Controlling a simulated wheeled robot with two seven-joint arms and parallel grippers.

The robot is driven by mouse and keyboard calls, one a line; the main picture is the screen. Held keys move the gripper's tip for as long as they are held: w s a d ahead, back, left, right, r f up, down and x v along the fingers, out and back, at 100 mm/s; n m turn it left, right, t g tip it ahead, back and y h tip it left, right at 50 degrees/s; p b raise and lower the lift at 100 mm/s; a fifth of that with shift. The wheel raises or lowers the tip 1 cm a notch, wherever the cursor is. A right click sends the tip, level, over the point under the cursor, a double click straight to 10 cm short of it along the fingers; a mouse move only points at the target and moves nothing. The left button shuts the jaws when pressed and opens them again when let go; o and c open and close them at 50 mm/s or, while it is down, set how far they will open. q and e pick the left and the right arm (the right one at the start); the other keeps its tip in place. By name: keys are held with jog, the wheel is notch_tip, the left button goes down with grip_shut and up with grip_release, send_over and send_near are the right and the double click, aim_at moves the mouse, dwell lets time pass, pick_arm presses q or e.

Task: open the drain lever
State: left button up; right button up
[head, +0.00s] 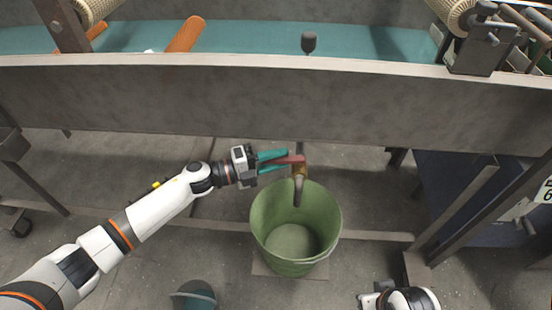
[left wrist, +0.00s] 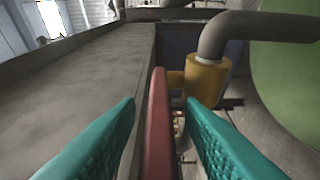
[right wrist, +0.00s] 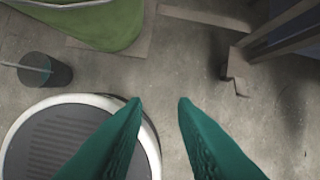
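The red drain lever (head: 296,159) sticks out to the left from the brass-coloured valve (head: 299,171) under the trough. My left gripper (head: 286,161) reaches it from the left. In the left wrist view the red lever (left wrist: 158,125) lies between the two teal fingers, with a gap on each side, so the gripper is open around it. The yellow valve body (left wrist: 207,80) and its grey bent spout (left wrist: 250,30) are just ahead. My right gripper (right wrist: 160,100) is open and empty over the floor, low at the right in the head view.
A green bucket (head: 265,225) stands on the floor under the spout. The grey trough wall (head: 180,95) runs across above the left gripper. A small dark bucket (head: 193,297) stands at the bottom. Metal frame legs (head: 455,210) stand at the right.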

pick_arm(q)
jog(key=shift+c, duration=0.5)
grip_shut()
